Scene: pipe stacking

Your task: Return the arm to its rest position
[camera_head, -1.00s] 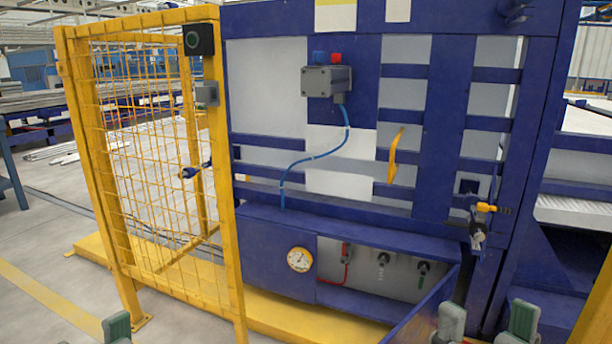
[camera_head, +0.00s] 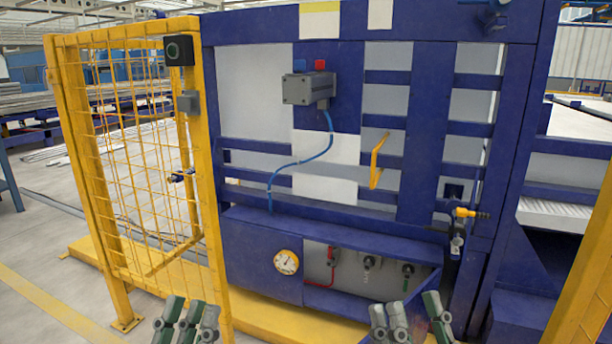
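My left gripper (camera_head: 187,318) shows at the bottom edge, in front of the foot of the yellow mesh gate. Its green and grey fingers point up, look parted and hold nothing that I can see. My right gripper (camera_head: 413,316) shows at the bottom edge, right of the middle, in front of the blue frame's lower shelf. Its fingers are apart with nothing between them. Both wrists and arms are cut off below the picture.
A yellow mesh gate (camera_head: 199,150) stands left of a blue machine frame (camera_head: 429,140). The frame carries a grey box (camera_head: 304,90), a yellow handle (camera_head: 376,163) and a round gauge (camera_head: 286,262). A yellow post (camera_head: 585,270) stands at the right. Open floor lies at the left.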

